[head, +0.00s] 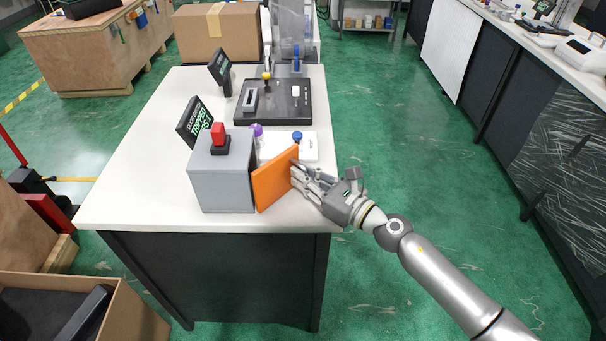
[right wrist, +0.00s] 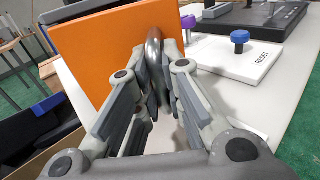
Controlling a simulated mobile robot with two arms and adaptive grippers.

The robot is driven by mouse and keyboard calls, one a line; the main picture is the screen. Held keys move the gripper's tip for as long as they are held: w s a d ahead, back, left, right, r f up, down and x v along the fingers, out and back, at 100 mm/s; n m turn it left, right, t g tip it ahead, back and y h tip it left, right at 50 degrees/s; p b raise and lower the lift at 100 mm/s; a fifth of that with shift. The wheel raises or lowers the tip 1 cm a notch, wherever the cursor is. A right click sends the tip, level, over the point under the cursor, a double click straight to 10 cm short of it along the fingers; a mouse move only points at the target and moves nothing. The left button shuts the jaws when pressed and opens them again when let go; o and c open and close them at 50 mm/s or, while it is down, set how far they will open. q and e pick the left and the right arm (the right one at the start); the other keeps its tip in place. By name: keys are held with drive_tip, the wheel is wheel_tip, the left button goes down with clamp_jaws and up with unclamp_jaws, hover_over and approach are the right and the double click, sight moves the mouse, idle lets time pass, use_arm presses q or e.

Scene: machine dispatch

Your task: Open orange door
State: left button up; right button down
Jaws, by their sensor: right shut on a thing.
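The orange door (head: 273,181) is hinged on a grey box (head: 221,179) that stands on the white table. The door stands partly open, swung out from the box at an angle. My right gripper (head: 298,175) is at the door's outer face. In the right wrist view, the orange door (right wrist: 95,50) fills the upper left, with a dark metal handle (right wrist: 154,50) between the fingers of my right gripper (right wrist: 163,72). The fingers are shut on this handle. My left gripper is not in view.
A red switch (head: 218,133) sits on top of the box, beside a tilted sign (head: 194,121). Behind the door is a white RESET plate (head: 308,150) with a blue knob (head: 297,137). A black fixture (head: 283,108) lies farther back. The green floor right of the table is clear.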

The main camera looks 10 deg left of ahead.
drive_tip(key=shift+r, duration=0.3)
drive_tip(key=c, duration=1.5)
unclamp_jaws()
drive_tip(key=shift+s+d, duration=0.1)
drive_tip(key=shift+d, duration=0.1)
drive_tip(key=shift+s, duration=0.1)
drive_tip(key=shift+f, duration=0.15)
drive_tip(key=v, duration=1.2)
